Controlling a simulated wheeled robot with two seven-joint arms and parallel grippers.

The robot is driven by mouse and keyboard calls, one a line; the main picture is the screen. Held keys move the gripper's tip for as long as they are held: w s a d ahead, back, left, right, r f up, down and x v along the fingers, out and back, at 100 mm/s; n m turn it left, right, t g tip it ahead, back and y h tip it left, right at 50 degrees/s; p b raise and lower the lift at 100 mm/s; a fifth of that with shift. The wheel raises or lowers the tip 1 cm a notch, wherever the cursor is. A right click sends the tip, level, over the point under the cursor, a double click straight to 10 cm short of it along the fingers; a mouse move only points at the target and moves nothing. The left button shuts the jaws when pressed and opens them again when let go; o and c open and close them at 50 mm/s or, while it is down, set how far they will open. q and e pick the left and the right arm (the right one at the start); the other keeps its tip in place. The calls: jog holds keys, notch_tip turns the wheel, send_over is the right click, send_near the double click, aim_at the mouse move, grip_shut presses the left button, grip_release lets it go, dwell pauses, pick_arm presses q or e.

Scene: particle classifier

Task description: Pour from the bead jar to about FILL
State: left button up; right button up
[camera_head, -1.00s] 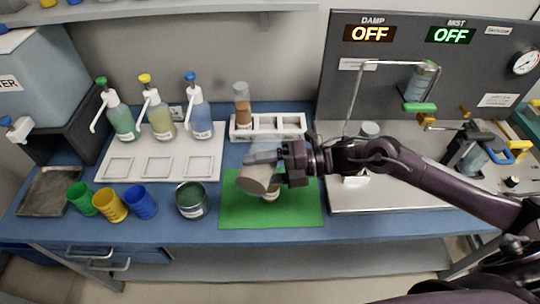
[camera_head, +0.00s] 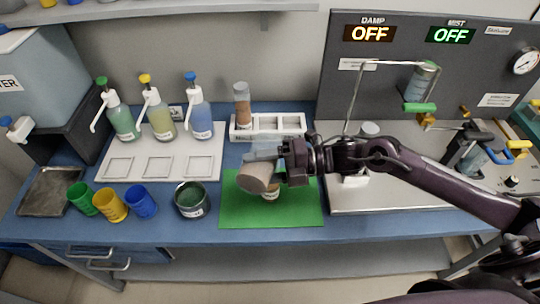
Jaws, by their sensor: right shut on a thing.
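My right gripper (camera_head: 280,163) is shut on a jar (camera_head: 254,178) with brownish-grey contents, which I take to be the bead jar. The jar is strongly tilted, its wide end toward the lower left, above the green mat (camera_head: 240,212). Below it a small container (camera_head: 271,194) with a pale label stands on the mat, partly hidden by the jar and gripper. I cannot make out a stream of beads or the level in the small container. My left gripper is not in view.
A dark green open jar (camera_head: 191,200) stands left of the mat, with blue (camera_head: 142,202), yellow (camera_head: 110,205) and green (camera_head: 82,199) cups farther left. A white rack (camera_head: 268,127) holding a brown-filled tube (camera_head: 242,108) is behind. A metal tray (camera_head: 400,192) lies right.

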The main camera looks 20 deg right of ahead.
jog(key=shift+w+d+r+m+y+p, duration=0.15)
jog(key=shift+w+r+m+y, duration=0.1)
jog(key=shift+r+m, duration=0.2)
jog(key=shift+w+d+r+m+y+p, duration=0.15)
jog(key=shift+r+m+y, duration=0.15)
jog(key=shift+m, duration=0.25)
dwell(3.8)
